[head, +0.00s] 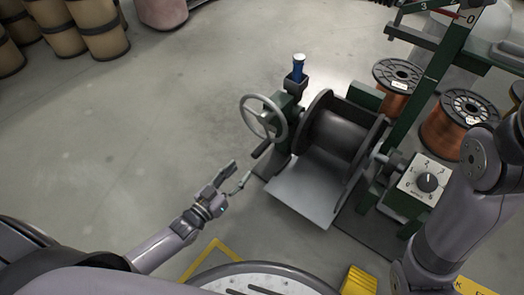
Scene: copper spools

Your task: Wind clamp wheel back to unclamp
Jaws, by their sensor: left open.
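The clamp wheel (264,118) is a grey spoked handwheel on the left side of the green winding machine (291,118). A dark spool (338,133) sits in the machine, to the right of the wheel. My left gripper (241,173) is open and empty, below and a little left of the wheel, apart from it. My right arm comes in at the right edge, and its gripper is out of the picture.
A grey plate (306,194) slopes down in front of the spool. A dial box (424,182) stands to the right. Copper spools (456,125) stand behind it. Barrels (97,28) are at the far left. The floor left of the machine is clear.

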